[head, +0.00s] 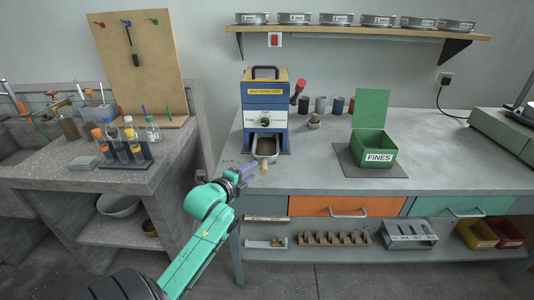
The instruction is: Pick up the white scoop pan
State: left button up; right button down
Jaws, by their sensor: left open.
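The white scoop pan (265,157) sits under the outlet of the blue and tan machine (265,115), on the bench top. It looks pale grey-white with something brown inside, and a short tan handle (264,168) points toward the bench's front edge. My left gripper (249,172) is open, just left of the handle at the front of the bench. It looks close to the handle, but I cannot tell whether they touch. My right gripper is out of view.
A green box labelled FINES (373,147) stands open on a dark mat to the right. Several small cylinders and a red-handled tool (298,91) stand behind. Bottles in a rack (125,145) are on the left bench. The bench between machine and green box is mostly clear.

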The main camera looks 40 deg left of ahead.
aim_at(264, 163)
pick_arm(q)
jog(key=x, duration=0.4)
jog(key=shift+w+a+f, duration=0.1)
jog(key=shift+w+a, duration=0.15)
jog(key=x, duration=0.5)
jog(key=shift+w+d+f, duration=0.15)
jog(key=shift+d+f, duration=0.1)
grip_shut()
dwell(0.5)
jog(key=shift+r, duration=0.15)
